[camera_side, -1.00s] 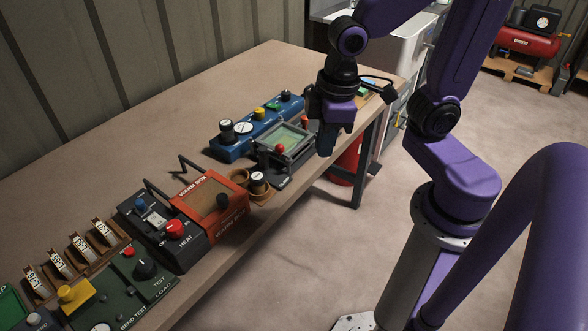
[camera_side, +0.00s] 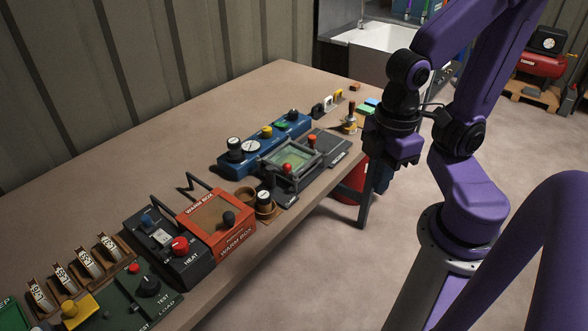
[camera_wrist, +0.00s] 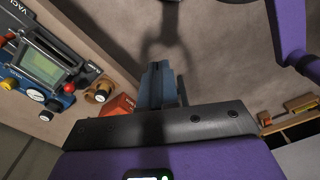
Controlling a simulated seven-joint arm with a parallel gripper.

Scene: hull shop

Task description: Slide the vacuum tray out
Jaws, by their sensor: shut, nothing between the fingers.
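The vacuum tray (camera_side: 291,157) is a dark grey frame with a pale green panel and a red knob (camera_side: 287,168) at its front. It sits on a dark base (camera_side: 332,148) near the bench's front edge. In the wrist view the green panel (camera_wrist: 40,66) shows at the left, with cut-off "VAC" lettering above it. My gripper (camera_side: 383,180) hangs off the bench's front edge, to the right of the tray and apart from it. In the wrist view its blue-grey fingers (camera_wrist: 161,85) are together and hold nothing.
A blue gauge unit (camera_side: 240,158) stands behind the tray. The red warm box (camera_side: 215,222) and a brown ring-shaped holder (camera_side: 266,212) stand to its left. A small handled tool (camera_side: 350,118) stands at the right. The floor below my gripper is clear.

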